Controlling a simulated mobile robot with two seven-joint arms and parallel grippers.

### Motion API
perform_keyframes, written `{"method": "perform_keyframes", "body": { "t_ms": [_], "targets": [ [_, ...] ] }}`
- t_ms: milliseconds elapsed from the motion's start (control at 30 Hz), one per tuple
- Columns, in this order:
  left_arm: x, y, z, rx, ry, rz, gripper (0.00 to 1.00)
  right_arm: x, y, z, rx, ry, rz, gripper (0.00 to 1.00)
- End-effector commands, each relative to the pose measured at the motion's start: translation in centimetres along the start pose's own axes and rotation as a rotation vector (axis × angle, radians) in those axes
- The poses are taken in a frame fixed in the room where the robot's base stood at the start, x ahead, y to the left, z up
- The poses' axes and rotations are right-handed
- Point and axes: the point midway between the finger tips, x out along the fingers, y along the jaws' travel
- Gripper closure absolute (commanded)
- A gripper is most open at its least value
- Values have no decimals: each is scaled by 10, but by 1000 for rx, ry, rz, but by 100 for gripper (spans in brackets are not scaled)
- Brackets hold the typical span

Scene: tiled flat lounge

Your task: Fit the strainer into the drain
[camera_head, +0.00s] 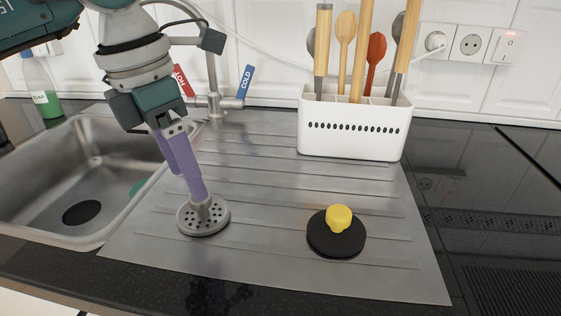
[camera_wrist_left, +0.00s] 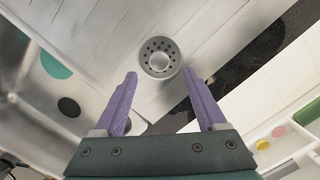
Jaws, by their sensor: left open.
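A grey metal strainer (camera_head: 203,222), a round perforated disc with an upright knob, lies on the ribbed steel drainboard near its left side. It also shows in the left wrist view (camera_wrist_left: 160,58), just beyond and between the fingertips. My left gripper (camera_head: 199,195) points down at the knob with its purple fingers; in the left wrist view (camera_wrist_left: 160,74) they are spread apart with nothing clamped. Whether a finger touches the knob cannot be told. The drain (camera_head: 81,212) is a dark round hole in the sink floor at left, also in the left wrist view (camera_wrist_left: 68,107).
A black plug with a yellow knob (camera_head: 339,217) lies right of the strainer. A white utensil holder (camera_head: 352,143) stands behind. The tap (camera_head: 213,99) rises behind my left arm. A teal item (camera_head: 138,189) is in the sink (camera_head: 46,165). A soap bottle (camera_head: 39,90) stands far left.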

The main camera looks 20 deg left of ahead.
Motion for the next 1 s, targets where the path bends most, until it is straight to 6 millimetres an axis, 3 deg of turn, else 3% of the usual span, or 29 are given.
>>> {"method": "perform_keyframes", "body": {
  "t_ms": [233, 567, 1000],
  "targets": [
    [39, 0, 4, 0, 1, -4, 26, 2, 1, 1, -3, 0, 3, 30],
    [46, 1, 5, 2, -1, -2, 27, 2, 1, 1, -4, -1, 3, 30],
    [45, 1, 5, 1, -1, -2, 77, 2, 1, 1, -3, -1, 2, 30]
  ]
}}
